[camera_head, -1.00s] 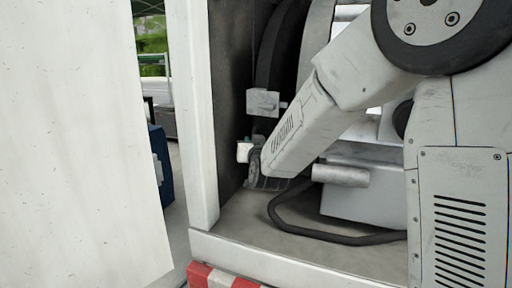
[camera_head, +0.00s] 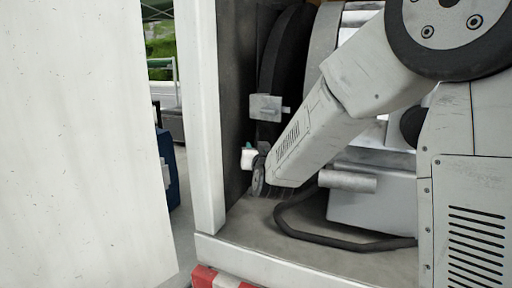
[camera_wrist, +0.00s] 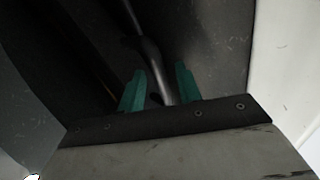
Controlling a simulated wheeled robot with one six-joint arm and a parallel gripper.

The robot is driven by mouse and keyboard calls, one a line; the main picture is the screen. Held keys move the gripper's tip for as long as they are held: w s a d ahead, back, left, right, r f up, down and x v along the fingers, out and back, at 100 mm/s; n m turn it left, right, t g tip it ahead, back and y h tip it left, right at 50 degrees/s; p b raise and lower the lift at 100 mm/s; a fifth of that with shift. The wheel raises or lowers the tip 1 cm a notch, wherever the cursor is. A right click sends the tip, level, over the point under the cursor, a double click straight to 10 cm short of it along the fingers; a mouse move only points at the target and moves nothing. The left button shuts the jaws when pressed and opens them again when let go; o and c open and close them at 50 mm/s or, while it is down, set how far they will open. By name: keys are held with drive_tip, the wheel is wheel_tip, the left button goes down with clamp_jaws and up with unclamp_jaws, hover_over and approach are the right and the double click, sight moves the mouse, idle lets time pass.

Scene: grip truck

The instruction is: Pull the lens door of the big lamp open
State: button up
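The big lamp stands inside the truck's cargo box, its pale housing (camera_head: 370,205) partly hidden by my arm. A dark curved rim (camera_head: 279,62), apparently the lens door, stands at its left side near the dark box wall. A grey bracket (camera_head: 265,107) sits on this rim. My gripper (camera_head: 248,153) is low beside the rim's lower part, with little of it showing in the head view. In the wrist view its two teal fingers (camera_wrist: 160,70) are apart. A dark rod (camera_wrist: 147,48) runs between or behind them; contact cannot be told.
A white post (camera_head: 205,120) edges the box opening, and a large white panel (camera_head: 80,140) fills the left. A black cable (camera_head: 340,243) lies on the box floor. A raised sill (camera_head: 270,262) crosses the front. A blue case (camera_head: 168,170) stands outside.

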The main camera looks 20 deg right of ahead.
drive_tip(key=s, duration=0.5)
drive_tip(key=shift+s+a, duration=0.2)
drive_tip(key=shift+a, duration=0.15)
drive_tip(key=s+a+f+n+g+y, duration=0.25)
drive_tip(key=f+g, duration=0.25)
drive_tip(key=f, duration=0.4)
drive_tip(key=s+a+f+g+y, duration=0.1)
drive_tip(key=s+f+g+y, duration=0.15)
drive_tip(key=s+g, duration=0.55)
drive_tip(key=s+d+r+g, duration=0.1)
drive_tip(key=s+d+r, duration=0.1)
drive_tip(key=s, duration=0.7)
drive_tip(key=s+d+r+g+h, duration=0.1)
drive_tip(key=s+d+r, duration=0.2)
drive_tip(key=s, duration=0.6)
drive_tip(key=s+d+r+g+h, duration=0.1)
drive_tip(key=s+d+r, duration=0.1)
drive_tip(key=s, duration=0.7)
drive_tip(key=shift+s+d+r+g, duration=0.2)
drive_tip(key=shift+d+r+g, duration=0.1)
drive_tip(key=shift+d, duration=0.35)
